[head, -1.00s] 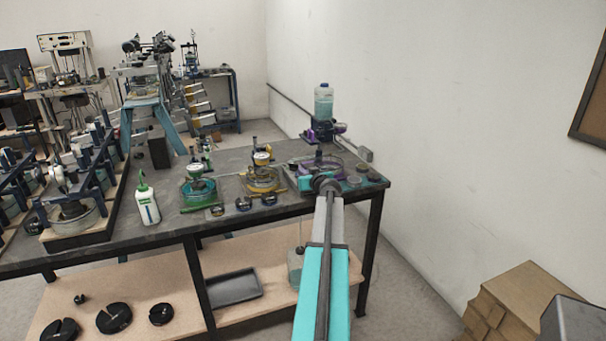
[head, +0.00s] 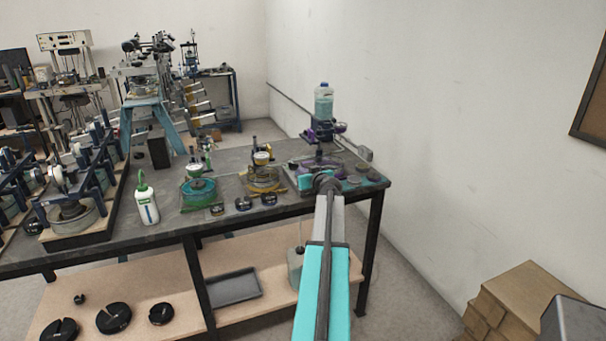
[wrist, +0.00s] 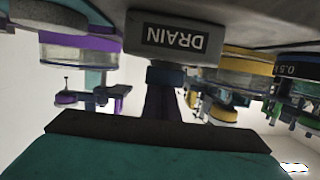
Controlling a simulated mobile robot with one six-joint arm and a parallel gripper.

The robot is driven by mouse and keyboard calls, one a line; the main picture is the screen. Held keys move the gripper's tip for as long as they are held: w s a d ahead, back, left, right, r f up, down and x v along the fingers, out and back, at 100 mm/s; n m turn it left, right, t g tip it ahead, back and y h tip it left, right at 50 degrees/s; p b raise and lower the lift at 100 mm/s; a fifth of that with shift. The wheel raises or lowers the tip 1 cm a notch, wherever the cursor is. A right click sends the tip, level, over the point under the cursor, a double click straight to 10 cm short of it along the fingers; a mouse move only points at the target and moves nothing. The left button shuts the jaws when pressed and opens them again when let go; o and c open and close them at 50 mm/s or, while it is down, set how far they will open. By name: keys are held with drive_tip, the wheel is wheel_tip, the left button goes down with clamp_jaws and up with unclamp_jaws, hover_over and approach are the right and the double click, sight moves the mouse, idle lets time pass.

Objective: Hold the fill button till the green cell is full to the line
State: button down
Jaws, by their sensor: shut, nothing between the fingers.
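The green cell (head: 198,190) is a round vessel with a teal-green inside, standing on the bench left of the yellow cell (head: 262,178). Its level and line are too small to read. My gripper (head: 312,180) is shut and empty at the bench's right front, by the purple cell (head: 320,163). In the wrist view, which is upside down, my shut fingers (wrist: 165,78) end at a grey block (wrist: 128,35) labelled DRAIN. I cannot tell whether they touch it. Green parts (wrist: 282,110) show at that view's right edge. I cannot make out a fill button.
A clear bottle of bluish liquid (head: 323,103) stands behind the purple cell. A white bottle (head: 147,207) stands left of the green cell. Small dark-topped pieces (head: 243,203) lie along the bench front. A wall closes the right side.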

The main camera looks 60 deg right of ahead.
drive_tip(key=r, duration=0.3)
drive_tip(key=shift+s+a+r, duration=0.25)
drive_tip(key=shift+s+r, duration=0.05)
drive_tip(key=b+v, duration=0.2)
drive_tip(key=v, duration=0.7)
drive_tip(key=shift+s+r, duration=0.1)
drive_tip(key=shift+r, duration=0.1)
idle(0.4)
